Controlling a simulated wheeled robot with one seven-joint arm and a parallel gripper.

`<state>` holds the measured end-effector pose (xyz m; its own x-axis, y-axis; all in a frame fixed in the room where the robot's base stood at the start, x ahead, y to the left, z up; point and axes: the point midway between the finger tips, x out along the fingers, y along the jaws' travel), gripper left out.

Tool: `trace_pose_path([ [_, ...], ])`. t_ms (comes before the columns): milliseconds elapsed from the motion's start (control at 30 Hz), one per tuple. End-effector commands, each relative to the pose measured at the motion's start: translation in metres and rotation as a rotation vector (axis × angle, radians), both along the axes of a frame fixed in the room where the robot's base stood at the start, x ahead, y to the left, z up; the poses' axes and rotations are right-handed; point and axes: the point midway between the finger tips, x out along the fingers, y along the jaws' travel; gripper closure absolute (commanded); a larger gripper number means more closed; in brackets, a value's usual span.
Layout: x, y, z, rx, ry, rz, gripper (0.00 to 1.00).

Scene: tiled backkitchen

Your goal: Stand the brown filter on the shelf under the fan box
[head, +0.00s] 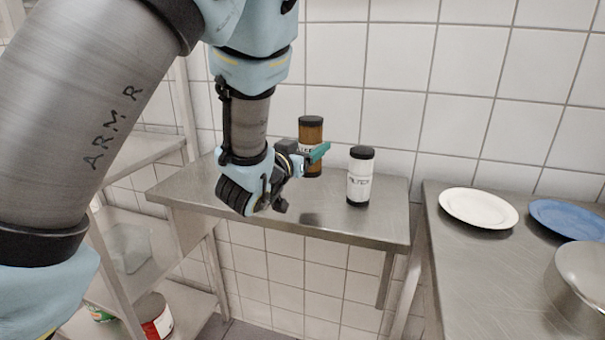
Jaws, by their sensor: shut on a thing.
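The brown filter (311,134) is an upright cylinder with black end caps and a pale label. My gripper (312,151) is shut on it from the left, and a green fingertip crosses in front and hides part of the label. Its lower end appears raised above the grey metal shelf (375,220), with a dark shadow on the shelf below. A white filter (358,188) with a black cap stands upright on the shelf, to the right of the brown one and apart from it. I cannot see the fan box.
At the right, a metal counter (475,270) carries a white plate (478,208), a blue plate (570,218) and a metal bowl (585,275). A gap separates it from the shelf. A rack with cans (155,317) stands at the lower left. White tiled wall (450,60) closes the back.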

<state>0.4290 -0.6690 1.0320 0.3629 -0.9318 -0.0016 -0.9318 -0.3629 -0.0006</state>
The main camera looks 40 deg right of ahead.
Motion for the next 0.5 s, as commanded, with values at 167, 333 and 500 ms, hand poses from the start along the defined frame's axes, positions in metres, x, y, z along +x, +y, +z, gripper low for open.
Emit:
trace_pose_path([
  [167, 0.000, 0.000, -0.019, 0.000, -0.001, 0.000, 0.96],
  [333, 0.000, 0.000, -0.031, 0.002, -0.002, 0.000, 0.96],
  [500, 0.000, 0.000, -0.053, 0.002, -0.002, 0.000, 0.96],
])
